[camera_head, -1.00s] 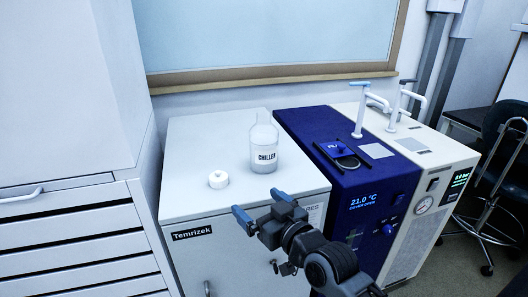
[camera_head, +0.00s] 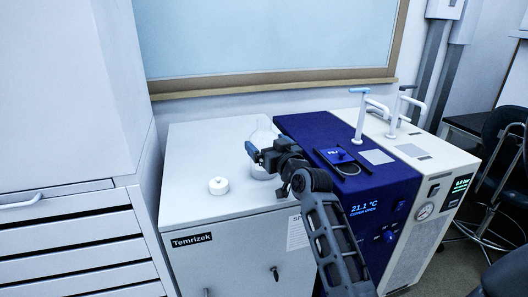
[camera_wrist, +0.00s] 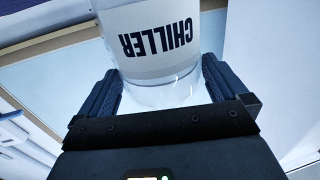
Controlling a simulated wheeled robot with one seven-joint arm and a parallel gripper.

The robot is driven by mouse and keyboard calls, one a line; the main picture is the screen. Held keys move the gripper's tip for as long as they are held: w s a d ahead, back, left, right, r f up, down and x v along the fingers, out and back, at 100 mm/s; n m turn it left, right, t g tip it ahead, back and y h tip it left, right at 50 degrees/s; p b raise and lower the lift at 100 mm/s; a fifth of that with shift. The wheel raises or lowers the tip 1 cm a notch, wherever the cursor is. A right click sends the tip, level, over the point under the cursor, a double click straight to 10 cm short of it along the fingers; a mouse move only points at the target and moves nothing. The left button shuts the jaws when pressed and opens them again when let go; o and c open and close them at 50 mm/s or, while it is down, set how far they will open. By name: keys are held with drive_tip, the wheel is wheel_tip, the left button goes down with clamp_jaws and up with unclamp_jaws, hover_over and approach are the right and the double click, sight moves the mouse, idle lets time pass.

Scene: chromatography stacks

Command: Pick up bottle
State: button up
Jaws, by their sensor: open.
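The clear bottle (camera_head: 264,131) stands upright on the white cabinet top, mostly hidden behind my gripper in the head view. In the wrist view the bottle (camera_wrist: 160,55) shows its white label reading CHILLER, upside down, between my two fingers. My gripper (camera_head: 252,152) is at the bottle in the head view, and my gripper (camera_wrist: 162,92) is open around it in the wrist view, one finger on each side. A small gap shows at the left finger; I cannot tell whether the right finger touches the glass.
A white round cap (camera_head: 218,186) lies on the white cabinet (camera_head: 196,150), left of the bottle. A blue chiller unit (camera_head: 310,127) with an open cover and a white unit (camera_head: 440,157) with taps stand to the right. Drawers (camera_head: 70,240) stand at left.

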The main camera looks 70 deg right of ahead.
drive_tip(key=shift+x, duration=1.05)
drive_tip(key=c, duration=1.3)
drive_tip(key=shift+r, duration=0.15)
drive_tip(key=shift+c, duration=0.3)
